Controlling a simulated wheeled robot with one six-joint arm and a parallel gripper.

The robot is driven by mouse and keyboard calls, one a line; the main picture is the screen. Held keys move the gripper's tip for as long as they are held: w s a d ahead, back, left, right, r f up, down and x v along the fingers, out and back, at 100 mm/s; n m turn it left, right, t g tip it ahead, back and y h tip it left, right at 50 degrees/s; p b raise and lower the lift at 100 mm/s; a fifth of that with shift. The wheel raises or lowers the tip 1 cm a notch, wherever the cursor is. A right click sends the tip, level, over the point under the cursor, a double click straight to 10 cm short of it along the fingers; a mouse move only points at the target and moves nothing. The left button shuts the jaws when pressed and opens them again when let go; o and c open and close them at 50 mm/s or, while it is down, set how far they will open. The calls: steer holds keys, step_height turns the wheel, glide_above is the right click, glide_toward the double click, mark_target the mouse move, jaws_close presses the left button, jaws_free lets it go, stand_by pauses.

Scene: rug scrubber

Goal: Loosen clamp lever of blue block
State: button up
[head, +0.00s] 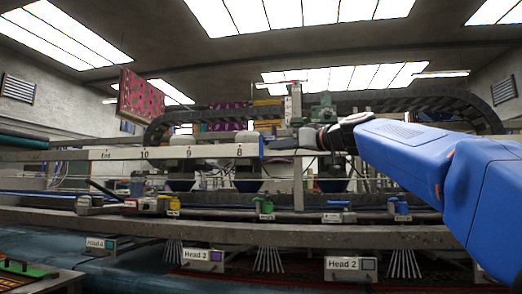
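A small blue piece (401,208), likely the blue block, sits on the long rail at right of centre, with a green part at its base. A flat blue lever-like piece (338,205) lies on the same rail to its left, above a small white label. I cannot tell which part is the clamp lever or how it is set. My blue arm reaches in from the right, and my gripper (308,138) is at its dark far end, above and behind the rail. The gripper is apart from both blue pieces. Its fingers are too small to make out.
A numbered white scale bar (165,152) crosses above. Signs "Head 2" (343,264) and "Head 3" (203,255) hang below, beside brush-like tines. A patterned rug (140,98) hangs behind.

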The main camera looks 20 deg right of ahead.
mark_target(262, 148)
steer(key=x, duration=0.9)
steer(key=shift+s, duration=0.1)
jaws_close()
